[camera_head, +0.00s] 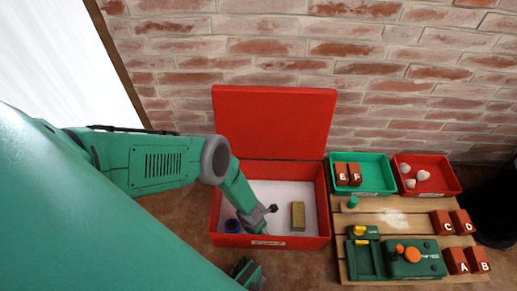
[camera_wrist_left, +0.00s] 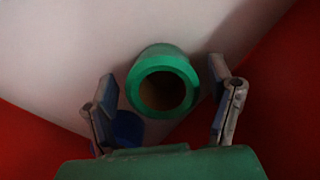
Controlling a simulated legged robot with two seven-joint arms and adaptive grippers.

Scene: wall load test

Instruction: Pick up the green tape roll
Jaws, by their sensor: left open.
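The green tape roll (camera_wrist_left: 162,85) stands on the white floor of the red box, its open end toward the left wrist camera. My left gripper (camera_wrist_left: 165,105) is open, with one finger on each side of the roll. Gaps show between the fingers and the roll. In the head view my left gripper (camera_head: 258,215) reaches down into the red box (camera_head: 322,215), and I cannot make out the tape roll there.
A blue roll (camera_head: 232,226) and a tan block (camera_head: 298,215) are in the box. The box's raised red lid (camera_head: 274,120) stands against the brick wall. A wooden pallet (camera_head: 395,215) with green and red bins, lettered blocks and a green tool set is at right.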

